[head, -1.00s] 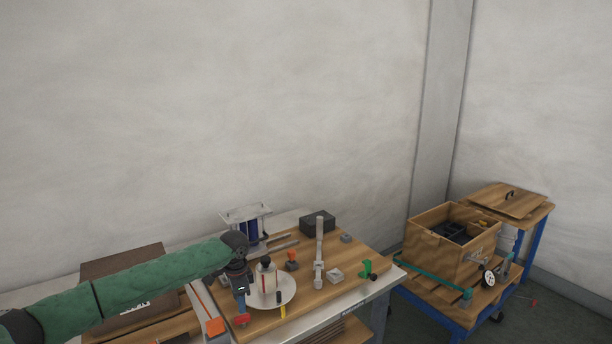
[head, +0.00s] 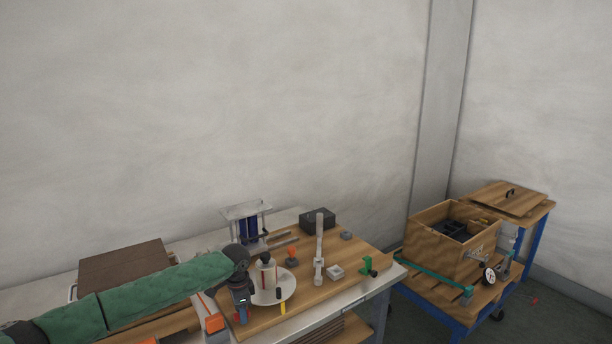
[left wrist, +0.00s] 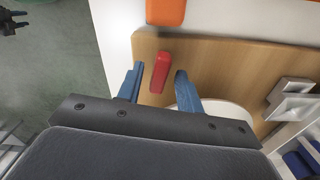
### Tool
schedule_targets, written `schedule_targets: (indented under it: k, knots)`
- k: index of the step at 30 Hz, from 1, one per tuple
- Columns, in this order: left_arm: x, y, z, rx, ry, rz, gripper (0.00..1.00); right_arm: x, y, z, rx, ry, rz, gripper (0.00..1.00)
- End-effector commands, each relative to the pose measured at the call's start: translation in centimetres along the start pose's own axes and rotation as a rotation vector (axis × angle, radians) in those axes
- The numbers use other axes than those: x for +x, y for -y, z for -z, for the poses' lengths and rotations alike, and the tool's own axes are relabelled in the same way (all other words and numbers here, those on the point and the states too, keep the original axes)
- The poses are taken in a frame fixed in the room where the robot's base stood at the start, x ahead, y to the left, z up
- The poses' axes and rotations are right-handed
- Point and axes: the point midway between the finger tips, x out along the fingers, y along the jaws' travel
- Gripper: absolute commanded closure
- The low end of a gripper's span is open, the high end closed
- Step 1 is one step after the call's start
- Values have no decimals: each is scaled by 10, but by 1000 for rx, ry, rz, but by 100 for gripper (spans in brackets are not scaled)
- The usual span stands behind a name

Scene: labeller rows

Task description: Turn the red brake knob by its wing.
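The red brake knob's wing (left wrist: 159,73) shows in the left wrist view as a long red bar standing near the edge of the wooden board (left wrist: 215,62). My left gripper (left wrist: 160,70) is open, with one blue finger on each side of the wing. A gap shows between the wing and each finger. In the head view my left gripper (head: 240,312) is low at the board's front left corner and mostly hides the knob. My right gripper is not in view.
A white disc with a spool (head: 266,273) stands close to the right of my left gripper. An orange block (head: 215,323) is just to its left. A grey post (head: 319,250) and a green part (head: 367,266) stand further right. A wooden crate (head: 432,243) is on the right-hand cart.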

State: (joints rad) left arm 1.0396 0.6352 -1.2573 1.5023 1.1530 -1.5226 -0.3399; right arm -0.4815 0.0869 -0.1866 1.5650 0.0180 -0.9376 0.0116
Motion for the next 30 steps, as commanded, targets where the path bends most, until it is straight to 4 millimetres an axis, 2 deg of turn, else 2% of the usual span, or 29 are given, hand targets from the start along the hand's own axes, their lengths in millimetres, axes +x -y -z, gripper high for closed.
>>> schedule_targets:
  k: [6,8,12,17,30]
  knots:
    - [0,0,0,0,0,0,64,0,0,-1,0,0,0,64]
    - [0,0,0,0,0,0,73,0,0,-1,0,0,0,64]
    - [0,0,0,0,0,0,100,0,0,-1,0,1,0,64]
    - [0,0,0,-3,0,0,100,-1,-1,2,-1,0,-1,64]
    - [-2,0,0,-105,0,-1,100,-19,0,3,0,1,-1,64]
